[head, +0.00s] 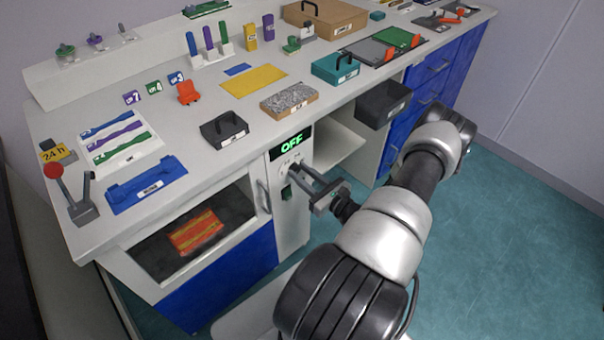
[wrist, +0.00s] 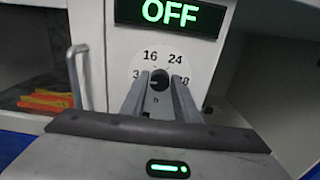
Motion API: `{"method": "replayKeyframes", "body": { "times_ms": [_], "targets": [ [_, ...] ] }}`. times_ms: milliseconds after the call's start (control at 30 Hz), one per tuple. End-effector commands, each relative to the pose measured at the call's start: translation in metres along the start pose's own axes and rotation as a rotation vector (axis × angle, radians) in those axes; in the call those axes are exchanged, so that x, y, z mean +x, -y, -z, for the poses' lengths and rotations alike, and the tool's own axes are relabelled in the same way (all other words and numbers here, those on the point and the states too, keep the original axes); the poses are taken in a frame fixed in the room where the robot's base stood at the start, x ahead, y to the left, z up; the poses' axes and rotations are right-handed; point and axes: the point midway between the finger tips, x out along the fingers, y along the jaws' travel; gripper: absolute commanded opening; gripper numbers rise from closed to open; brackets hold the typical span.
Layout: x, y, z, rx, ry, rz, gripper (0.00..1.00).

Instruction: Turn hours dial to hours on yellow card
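The yellow card (head: 53,152) reads "24 h" and stands at the left end of the bench top. The hours dial (wrist: 159,78) is a dark round knob on a white face marked 16, 24 and other numbers partly hidden by my fingers, with an "h" below. Its pointer is too small to read. My gripper (head: 298,172) is at the dial on the front panel, and it also shows in the wrist view (wrist: 161,80). Its fingers are apart, one on each side of the knob. I cannot tell whether they touch it.
A display (head: 291,143) above the dial reads OFF in green. A cabinet door handle (wrist: 78,78) stands close to the left of my gripper. A dark open bin (head: 383,103) juts out at the right.

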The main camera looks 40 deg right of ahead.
Motion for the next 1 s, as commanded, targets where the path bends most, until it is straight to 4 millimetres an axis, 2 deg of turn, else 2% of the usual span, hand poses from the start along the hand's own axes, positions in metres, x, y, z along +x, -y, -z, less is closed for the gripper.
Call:
{"method": "replayKeyframes", "body": {
  "times_ms": [33, 133, 567, 1000],
  "targets": [
    [-0.0001, 0.0, 0.0, 0.0, 0.0, 0.0, 0.19],
    [-0.0002, 0.0, 0.0001, 0.0, 0.0, 0.0, 0.03],
    [-0.0005, 0.0004, 0.0007, 0.096, 0.0, 0.001, 0.03],
    [-0.0008, 0.0018, 0.0016, 0.471, 0.0, 0.002, 0.03]
  ]
}}
